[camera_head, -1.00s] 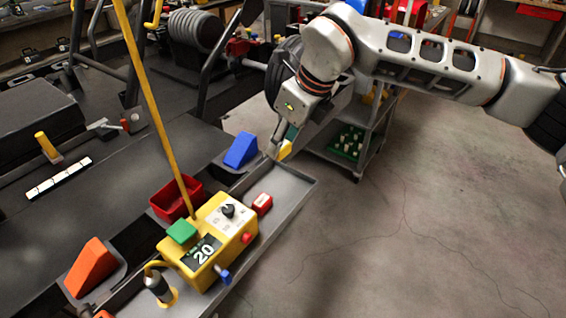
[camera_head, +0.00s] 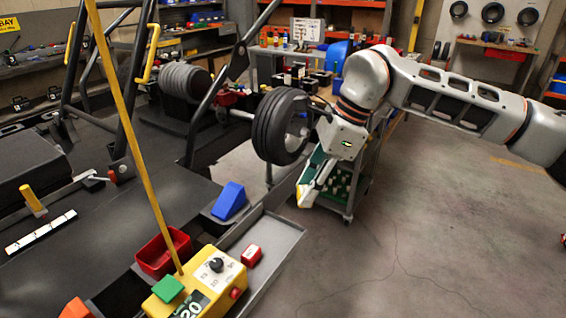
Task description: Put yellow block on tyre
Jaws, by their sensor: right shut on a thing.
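The black tyre (camera_head: 269,126) is mounted upright on the end of a bar, left of my right wrist. My right gripper (camera_head: 306,197) points down in front of the grey cart, lower and to the right of the tyre. It is shut on the yellow block (camera_head: 302,188), of which only a small yellow part shows; the fingers hide the rest. The block is apart from the tyre. My left gripper is out of view.
A blue wedge (camera_head: 229,200), a red bin (camera_head: 163,252) and a yellow control box (camera_head: 203,282) stand at lower left. A grey shelf cart (camera_head: 348,205) is behind my gripper. A yellow pole rises at left.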

